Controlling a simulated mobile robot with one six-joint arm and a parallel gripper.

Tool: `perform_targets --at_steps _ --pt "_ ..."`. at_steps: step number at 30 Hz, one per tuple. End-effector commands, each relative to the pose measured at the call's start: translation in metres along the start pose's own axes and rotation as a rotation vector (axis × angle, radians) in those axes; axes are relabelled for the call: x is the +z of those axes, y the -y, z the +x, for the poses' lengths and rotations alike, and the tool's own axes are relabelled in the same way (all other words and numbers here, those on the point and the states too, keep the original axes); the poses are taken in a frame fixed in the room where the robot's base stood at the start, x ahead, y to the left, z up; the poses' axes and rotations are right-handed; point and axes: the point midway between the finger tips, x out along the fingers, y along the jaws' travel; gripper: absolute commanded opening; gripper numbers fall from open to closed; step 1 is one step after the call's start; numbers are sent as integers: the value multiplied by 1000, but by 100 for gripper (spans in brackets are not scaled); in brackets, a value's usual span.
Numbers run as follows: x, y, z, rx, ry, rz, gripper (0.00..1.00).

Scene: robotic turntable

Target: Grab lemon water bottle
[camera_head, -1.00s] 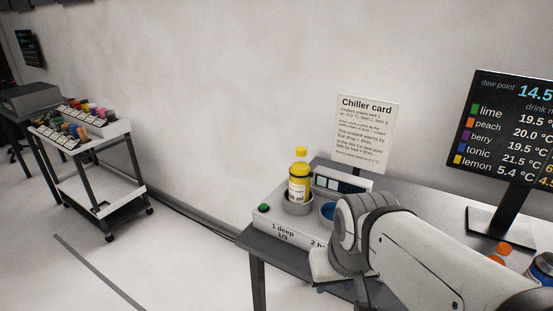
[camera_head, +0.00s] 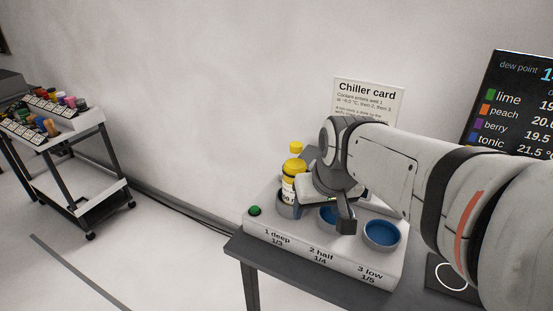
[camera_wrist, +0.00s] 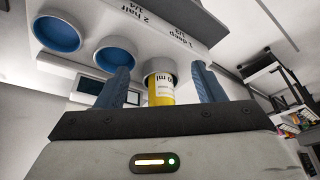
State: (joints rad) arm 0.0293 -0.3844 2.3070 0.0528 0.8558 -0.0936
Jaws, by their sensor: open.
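The lemon water bottle (camera_head: 294,163), yellow with a yellow cap and a white label, stands upright in the well marked "1 deep" (camera_head: 284,211) of the chiller. In the wrist view the bottle (camera_wrist: 161,92) shows between the two blue-grey fingers of my gripper (camera_wrist: 162,80), with space on both sides. My gripper (camera_head: 322,203) is open and empty in the head view, close to the bottle's right side and over the chiller. The gripper hides part of the bottle's lower body.
The "2 half" well (camera_head: 329,216) and "3 low" well (camera_head: 381,234) are empty and blue inside. A green button (camera_head: 255,211) is on the chiller's left end. The Chiller card (camera_head: 369,95) and a screen (camera_head: 513,105) stand behind. A cart (camera_head: 78,150) with small coloured items stands left.

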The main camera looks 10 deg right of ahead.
Motion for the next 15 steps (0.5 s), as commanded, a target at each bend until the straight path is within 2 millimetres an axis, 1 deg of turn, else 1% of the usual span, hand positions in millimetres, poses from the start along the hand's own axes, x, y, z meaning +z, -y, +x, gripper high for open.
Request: perform_targets --at_steps 1,2,3,6,7,9,10,12,15 --pt "-30 -2 7 -8 -28 -14 67" --pt "-46 -2 9 -14 -46 -25 69" --pt "-68 -4 11 -19 -71 -38 72" --pt "-115 -7 16 -29 -126 -68 73" --pt "-127 -8 18 -31 -141 -75 73" --pt "-150 -11 20 -34 -169 -90 73" --pt "-157 -12 21 -35 -179 -94 73" --pt "-170 -13 23 -36 -195 -103 73" --pt "-178 -13 30 -37 -203 -108 73"
